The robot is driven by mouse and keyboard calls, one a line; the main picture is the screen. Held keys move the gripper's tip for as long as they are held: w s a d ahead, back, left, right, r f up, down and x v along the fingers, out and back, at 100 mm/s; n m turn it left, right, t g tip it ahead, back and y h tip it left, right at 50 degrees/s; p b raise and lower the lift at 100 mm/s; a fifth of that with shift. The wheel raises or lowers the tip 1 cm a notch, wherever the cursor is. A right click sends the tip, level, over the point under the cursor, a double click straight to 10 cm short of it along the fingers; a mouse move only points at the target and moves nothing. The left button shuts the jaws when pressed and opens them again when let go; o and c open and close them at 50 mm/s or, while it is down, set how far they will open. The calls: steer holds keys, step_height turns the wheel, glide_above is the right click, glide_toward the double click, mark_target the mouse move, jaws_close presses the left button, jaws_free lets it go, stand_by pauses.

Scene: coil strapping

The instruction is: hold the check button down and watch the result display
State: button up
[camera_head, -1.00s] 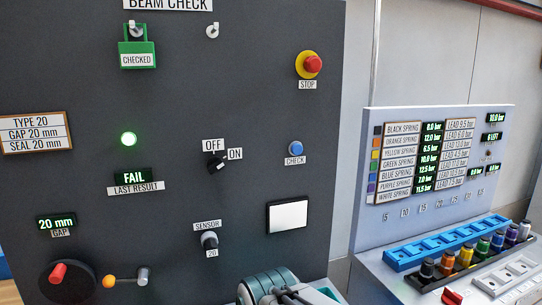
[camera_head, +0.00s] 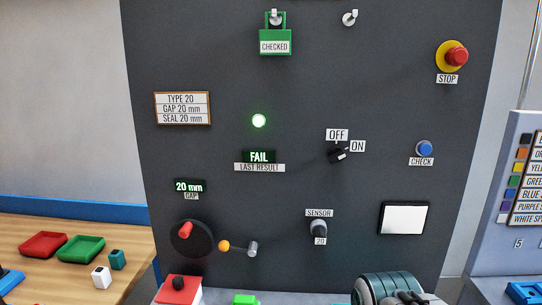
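The blue check button (camera_head: 424,148) is on the right of the dark panel (camera_head: 300,90), above its CHECK label. The result display (camera_head: 259,157) reads FAIL in green, over a LAST RESULT label. A round lamp (camera_head: 259,121) above it glows green. The on/off switch (camera_head: 338,154) has its pointer toward ON. The gap display (camera_head: 189,186) reads 20 mm. The sensor knob (camera_head: 319,229) has a 20 label under it.
A red stop button (camera_head: 457,56) on yellow is at the upper right. A green CHECKED tag (camera_head: 275,42) hangs at the top. A wooden table (camera_head: 60,235) at left holds a red tray (camera_head: 43,245) and a green tray (camera_head: 81,249). A red crank handle (camera_head: 185,229) sticks out.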

steer(key=shift+c, duration=0.3)
jaws_close()
stand_by(1.4)
